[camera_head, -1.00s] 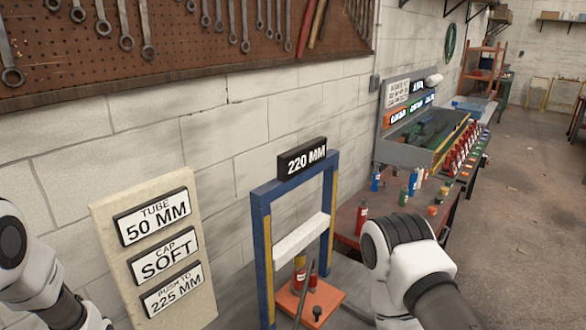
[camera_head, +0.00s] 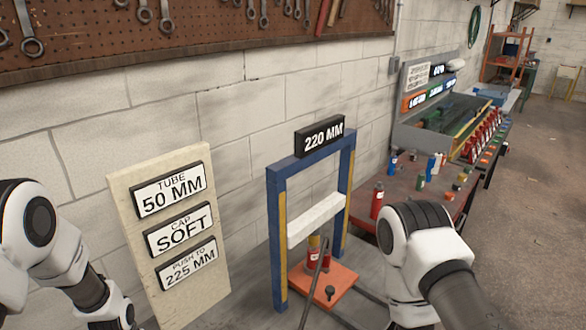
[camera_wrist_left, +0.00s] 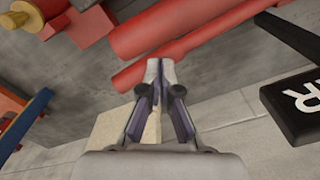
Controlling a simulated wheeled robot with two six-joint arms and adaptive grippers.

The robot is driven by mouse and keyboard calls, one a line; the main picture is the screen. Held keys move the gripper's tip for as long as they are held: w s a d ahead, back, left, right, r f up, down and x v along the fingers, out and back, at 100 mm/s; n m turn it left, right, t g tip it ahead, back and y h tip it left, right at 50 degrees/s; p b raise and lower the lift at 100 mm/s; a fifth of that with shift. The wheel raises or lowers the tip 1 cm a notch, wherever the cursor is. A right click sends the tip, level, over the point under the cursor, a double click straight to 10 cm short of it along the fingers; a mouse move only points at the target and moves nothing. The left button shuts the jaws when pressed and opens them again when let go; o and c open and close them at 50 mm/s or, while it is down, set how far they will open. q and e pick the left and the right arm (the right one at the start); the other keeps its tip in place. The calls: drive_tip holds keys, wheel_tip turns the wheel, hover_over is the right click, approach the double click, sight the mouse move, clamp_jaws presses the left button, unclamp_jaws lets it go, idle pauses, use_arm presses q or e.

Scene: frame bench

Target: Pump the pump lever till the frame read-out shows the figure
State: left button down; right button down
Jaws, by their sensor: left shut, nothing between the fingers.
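The blue press frame (camera_head: 277,215) stands near the middle of the head view, with a pale crossbar (camera_head: 315,220). Its black read-out (camera_head: 320,135) on top shows 220 MM. A board (camera_head: 125,190) to its left carries labels: TUBE 50 MM, CAP SOFT and PUSH TO 225 MM (camera_head: 187,263). A dark slim rod, seemingly the pump lever (camera_head: 311,285), leans in front of the frame; its lower end is cut off. My left gripper (camera_wrist_left: 163,66) is shut and empty in the left wrist view, with red cylinders (camera_wrist_left: 190,28) beyond its fingertips. My right gripper is out of view.
An orange-red plate (camera_head: 338,283) with a red and yellow cylinder (camera_head: 313,248) sits at the frame's foot. A bench (camera_head: 445,205) with bottles extends to the right. A black sign (camera_wrist_left: 292,105) is close at right in the wrist view.

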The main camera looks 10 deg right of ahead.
use_arm(q)
wheel_tip(320, 180, down, 5)
drive_tip(key=b, duration=0.3)
drive_tip(key=shift+f, duration=0.15)
wheel_tip(320, 180, up, 9)
drive_tip(key=p, duration=0.6)
drive_tip(key=shift+p, duration=0.3)
drive_tip(key=shift+f, duration=0.2)
wheel_tip(320, 180, down, 9)
drive_tip(key=b, duration=0.6)
drive_tip(key=shift+f+b, duration=0.1)
drive_tip(key=shift+b, duration=0.25)
wheel_tip(320, 180, up, 10)
drive_tip(key=p, duration=0.7)
drive_tip(key=shift+f, duration=0.4)
